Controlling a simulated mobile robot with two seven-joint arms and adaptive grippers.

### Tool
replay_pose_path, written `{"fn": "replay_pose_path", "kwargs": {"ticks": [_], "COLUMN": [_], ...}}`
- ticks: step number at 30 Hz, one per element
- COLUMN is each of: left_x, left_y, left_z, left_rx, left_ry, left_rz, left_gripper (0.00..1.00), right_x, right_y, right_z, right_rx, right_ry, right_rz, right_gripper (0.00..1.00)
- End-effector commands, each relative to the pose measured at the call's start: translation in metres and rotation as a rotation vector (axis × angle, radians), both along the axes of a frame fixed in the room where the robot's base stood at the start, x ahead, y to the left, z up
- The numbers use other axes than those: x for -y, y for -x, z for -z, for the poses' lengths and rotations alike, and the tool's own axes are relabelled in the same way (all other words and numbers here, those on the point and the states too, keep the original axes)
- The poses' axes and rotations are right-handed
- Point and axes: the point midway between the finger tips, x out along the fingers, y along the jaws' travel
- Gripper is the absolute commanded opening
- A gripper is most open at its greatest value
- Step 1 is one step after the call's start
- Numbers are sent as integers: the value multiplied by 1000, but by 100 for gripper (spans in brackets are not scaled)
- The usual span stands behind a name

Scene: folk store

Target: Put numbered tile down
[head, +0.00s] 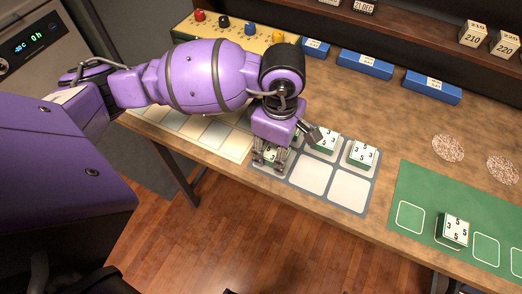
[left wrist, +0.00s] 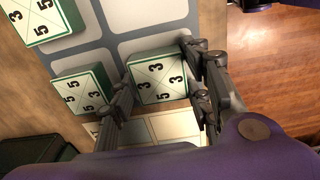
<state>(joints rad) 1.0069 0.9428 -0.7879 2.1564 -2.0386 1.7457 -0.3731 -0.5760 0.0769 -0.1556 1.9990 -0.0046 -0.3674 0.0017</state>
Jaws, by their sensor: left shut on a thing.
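My left gripper (head: 271,160) is shut on a numbered tile (left wrist: 160,75), a green block with a white top marked with 3s. In the head view the tile (head: 271,154) is partly hidden by the fingers, at the near left part of the grey mat (head: 331,198) with white squares. I cannot tell whether it touches the mat. Two other numbered tiles, one in the middle (head: 325,139) and one at the right (head: 362,153), sit along the mat's far row. In the left wrist view a tile with 5s (left wrist: 80,90) lies beside the held one. My right gripper is not in view.
A green mat (head: 420,187) at the right carries another numbered tile (head: 456,230). Blue label blocks (head: 365,64) stand along the back. A yellow box with colored knobs (head: 250,35) is behind my arm. The mat's near-row squares at middle and right are bare.

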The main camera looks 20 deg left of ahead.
Motion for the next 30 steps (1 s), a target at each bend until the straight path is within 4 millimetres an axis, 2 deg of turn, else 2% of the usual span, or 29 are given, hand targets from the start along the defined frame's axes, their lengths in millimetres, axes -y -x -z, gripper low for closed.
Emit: {"fn": "replay_pose_path", "kwargs": {"ticks": [2, 3, 7, 16, 20, 23, 30], "left_x": [0, 0, 0, 1, 1, 1, 1], "left_y": [-1, -1, -1, -1, -2, -2, -2], "left_z": [3, 3, 2, 1, -9, -24, -78], "left_rx": [1, 1, 2, 2, 5, 6, 9], "left_ry": [0, 0, 0, 0, 1, 1, 1], "left_rz": [1, 1, 1, 1, 1, 2, 1], "left_gripper": [14, 47, 64, 64, 64, 64, 64], "right_x": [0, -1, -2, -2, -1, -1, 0], "right_y": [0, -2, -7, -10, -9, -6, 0], "right_z": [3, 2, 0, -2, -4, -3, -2], "right_rx": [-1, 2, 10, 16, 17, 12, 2], "right_ry": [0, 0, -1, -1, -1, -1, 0], "right_rz": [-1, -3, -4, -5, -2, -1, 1], "right_gripper": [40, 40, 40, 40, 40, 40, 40]}}
